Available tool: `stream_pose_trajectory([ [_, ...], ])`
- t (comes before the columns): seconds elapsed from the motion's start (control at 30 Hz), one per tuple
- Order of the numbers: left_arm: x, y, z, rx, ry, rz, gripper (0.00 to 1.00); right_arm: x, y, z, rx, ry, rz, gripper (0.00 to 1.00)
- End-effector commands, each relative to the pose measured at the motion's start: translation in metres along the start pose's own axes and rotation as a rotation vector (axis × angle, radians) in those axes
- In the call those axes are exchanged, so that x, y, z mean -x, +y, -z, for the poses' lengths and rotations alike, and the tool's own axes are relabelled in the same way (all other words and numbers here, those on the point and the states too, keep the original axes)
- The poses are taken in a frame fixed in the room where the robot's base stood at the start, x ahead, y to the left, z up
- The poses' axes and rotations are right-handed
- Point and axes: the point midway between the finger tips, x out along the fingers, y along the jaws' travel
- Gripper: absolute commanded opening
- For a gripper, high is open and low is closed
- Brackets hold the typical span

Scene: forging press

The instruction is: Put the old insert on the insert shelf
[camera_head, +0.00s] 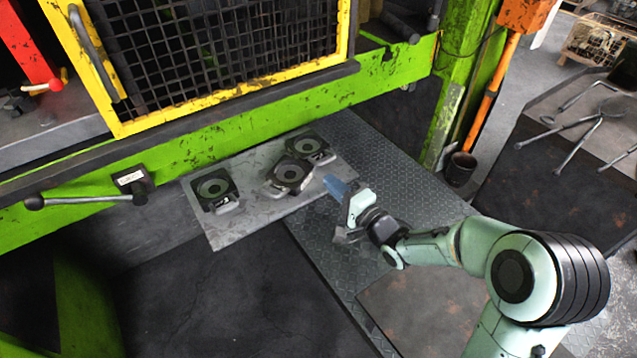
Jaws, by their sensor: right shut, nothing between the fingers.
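Three dark square inserts with round centres lie on a grey metal shelf (235,228) in front of the green press. One insert (213,188) lies at the left. Another insert (289,174) lies in the middle, and a third insert (309,147) lies behind it to the right, close to it. I cannot tell which of them is the old one. My right gripper (337,188) is at the right edge of the shelf, to the right of the middle insert and apart from it. Its blue fingers are shut and empty. My left gripper is not in view.
A yellow-framed mesh guard (225,45) stands above the shelf. A lever with a black knob (85,200) sticks out at the left. A dark table (560,170) with several metal tools is at the right. A small dark bucket (460,168) stands by the green post.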

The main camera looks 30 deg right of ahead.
Motion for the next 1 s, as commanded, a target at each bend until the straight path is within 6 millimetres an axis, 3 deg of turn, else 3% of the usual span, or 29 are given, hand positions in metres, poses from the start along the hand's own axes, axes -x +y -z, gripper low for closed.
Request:
stream_pose_trajectory([
  [0.23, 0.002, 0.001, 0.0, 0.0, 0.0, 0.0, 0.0, -0.021, 0.0, -0.024, -0.001, -0.004, -0.001, 0.0],
  [0.7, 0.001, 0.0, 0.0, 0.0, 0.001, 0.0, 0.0, -0.025, 0.001, -0.029, 0.0, -0.003, 0.0, 0.0],
  [1.0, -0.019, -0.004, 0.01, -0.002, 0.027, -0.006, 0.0, -0.06, 0.003, -0.065, -0.001, -0.006, 0.001, 0.0],
])
